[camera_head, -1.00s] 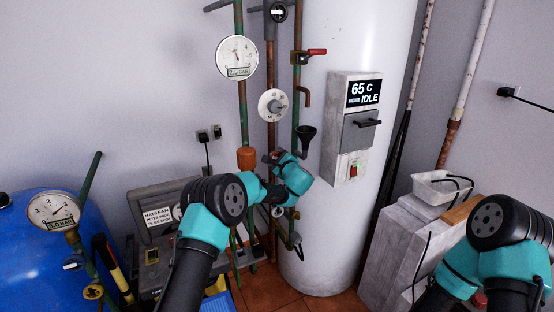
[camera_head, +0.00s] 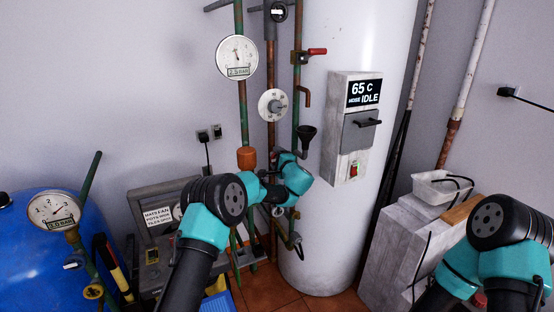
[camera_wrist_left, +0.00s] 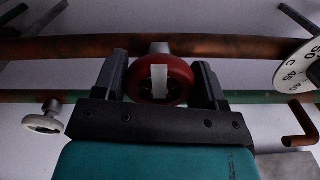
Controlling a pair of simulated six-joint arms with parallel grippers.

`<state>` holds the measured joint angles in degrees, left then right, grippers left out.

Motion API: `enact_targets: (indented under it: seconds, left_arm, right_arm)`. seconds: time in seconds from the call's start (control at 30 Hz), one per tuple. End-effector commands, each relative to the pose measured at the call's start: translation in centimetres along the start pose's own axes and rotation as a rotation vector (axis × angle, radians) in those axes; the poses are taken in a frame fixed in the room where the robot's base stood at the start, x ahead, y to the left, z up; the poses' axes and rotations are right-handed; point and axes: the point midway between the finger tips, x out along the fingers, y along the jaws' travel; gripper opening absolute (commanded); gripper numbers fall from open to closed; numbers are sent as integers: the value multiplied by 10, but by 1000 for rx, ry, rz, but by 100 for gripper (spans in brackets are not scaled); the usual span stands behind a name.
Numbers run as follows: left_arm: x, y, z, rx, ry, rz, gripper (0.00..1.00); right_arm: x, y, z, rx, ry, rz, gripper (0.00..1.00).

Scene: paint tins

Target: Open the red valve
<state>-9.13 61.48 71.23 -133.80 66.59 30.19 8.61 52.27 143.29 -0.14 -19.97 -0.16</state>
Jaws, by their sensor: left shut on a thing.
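The red valve is a round handwheel (camera_wrist_left: 160,79) in the left wrist view, set on a rusty pipe with a pale bar across its middle. My left gripper (camera_wrist_left: 164,82) has its two dark fingers on either side of the wheel and is shut on it. In the head view my left gripper (camera_head: 273,158) is small and mostly hidden by my own wrist, in front of the pipes, and the wheel cannot be made out there. My right gripper is not seen; only part of my right arm shows at the lower right.
A red lever (camera_head: 317,51) sits higher on the green pipe. A white dial (camera_head: 272,105) and a pressure gauge (camera_head: 237,57) are above my left wrist. A pale handwheel (camera_wrist_left: 42,123) is left of the gripper. A white tank (camera_head: 318,240) stands close on the right.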

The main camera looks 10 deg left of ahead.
Motion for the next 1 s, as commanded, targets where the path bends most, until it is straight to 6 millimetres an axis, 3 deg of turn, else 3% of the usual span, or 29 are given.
enact_targets:
  seconds: [0.27,0.3,0.53,1.0]
  left_arm:
    - [0,1,0,-2,0,1,41]
    - [0,1,0,-2,0,1,68]
    - [0,0,0,-1,0,1,90]
    - [-10,-1,0,-1,1,0,90]
  right_arm:
    - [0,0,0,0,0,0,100]
    - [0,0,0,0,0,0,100]
    - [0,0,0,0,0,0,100]
    - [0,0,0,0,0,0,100]
